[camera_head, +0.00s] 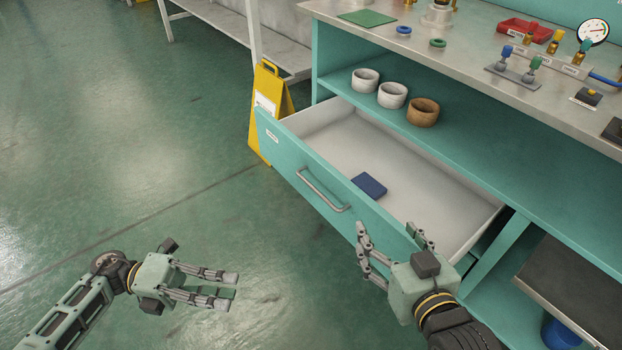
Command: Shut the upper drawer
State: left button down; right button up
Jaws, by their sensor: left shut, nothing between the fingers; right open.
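The upper drawer (342,185) of the teal workbench is pulled out. It has a teal front, a grey bar handle (322,190) and a pale interior with a small dark blue block (369,185) lying in it. My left gripper (234,285) is shut and empty, low over the floor, left of the drawer front and apart from it. My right gripper (392,236) is open and empty near the right end of the drawer front, with its fingers pointing up. I cannot tell whether it touches the front. The handle is clear of both grippers.
Two white rings (392,95) and a brown ring (423,112) stand on the shelf behind the drawer. The benchtop (470,50) carries valves and a gauge (593,31). A yellow floor sign (270,100) stands by the drawer's far left end. Green floor at left is free.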

aim_at(317, 149)
jog(key=i+l, duration=0.1)
jog(key=i, duration=0.35)
jog(key=i+l, duration=0.1)
jog(key=i, duration=0.4)
